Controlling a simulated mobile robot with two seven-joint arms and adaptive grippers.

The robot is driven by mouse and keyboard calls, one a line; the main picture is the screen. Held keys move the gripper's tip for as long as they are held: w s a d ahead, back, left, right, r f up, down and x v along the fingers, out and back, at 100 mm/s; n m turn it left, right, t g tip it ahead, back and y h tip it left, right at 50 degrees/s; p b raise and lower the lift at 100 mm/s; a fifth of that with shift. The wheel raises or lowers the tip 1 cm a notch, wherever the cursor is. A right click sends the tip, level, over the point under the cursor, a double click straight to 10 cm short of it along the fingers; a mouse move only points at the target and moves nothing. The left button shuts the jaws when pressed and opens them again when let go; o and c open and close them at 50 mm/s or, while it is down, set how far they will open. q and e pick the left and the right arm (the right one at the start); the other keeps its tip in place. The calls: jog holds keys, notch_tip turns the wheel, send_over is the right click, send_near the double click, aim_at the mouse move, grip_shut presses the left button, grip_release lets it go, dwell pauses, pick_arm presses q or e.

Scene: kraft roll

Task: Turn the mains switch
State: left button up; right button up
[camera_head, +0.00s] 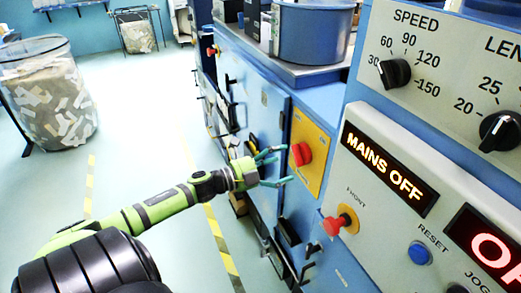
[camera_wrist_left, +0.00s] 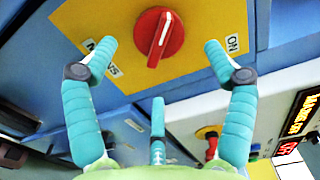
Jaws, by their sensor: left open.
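The mains switch (camera_head: 302,154) is a red rotary knob on a yellow plate (camera_head: 318,140) on the blue machine front. In the left wrist view the red knob (camera_wrist_left: 159,36) has a pale pointer line, slightly tilted, with "ON" printed to its right and "MAINS" to its left. My left gripper (camera_head: 282,166) is open just in front of the plate. In the left wrist view its fingers (camera_wrist_left: 158,58) are spread on either side below the knob, apart from it, with nothing between them. A lit display (camera_head: 388,168) reads "MAINS OFF". My right gripper is out of view.
A control panel with a red front button (camera_head: 340,221), a blue reset button (camera_head: 419,253) and a speed dial (camera_head: 393,72) stands right of the switch. A bin of scraps (camera_head: 48,100) stands at left. The floor between is clear.

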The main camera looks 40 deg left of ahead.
pick_arm(q)
jog(key=v, duration=0.6)
jog(key=shift+s, duration=0.25)
jog(key=shift+f, duration=0.1)
jog(key=s+a+f+n+g+y, duration=0.25)
jog(key=s+f+n, duration=0.2)
jog(key=f, duration=0.65)
jog(key=s+a+f+n+g+y, duration=0.1)
jog(key=s+f+n+y, duration=0.3)
jog(key=f, duration=0.7)
jog(key=s+a+f+n+g+y, duration=0.25)
jog(key=f+n, duration=0.25)
jog(key=f, duration=0.5)
jog(key=s+d+f+n+g, duration=0.4)
jog(key=s+d+f, duration=0.5)
jog(key=s+f, duration=0.4)
jog(key=s+d+f+n+g+h, duration=0.2)
jog(key=s+d+f+g, duration=0.3)
jog(key=s+d, duration=0.9)
notch_tip(320, 180, down, 3)
jog(key=shift+f+g, duration=0.1)
jog(key=shift+g, duration=0.2)
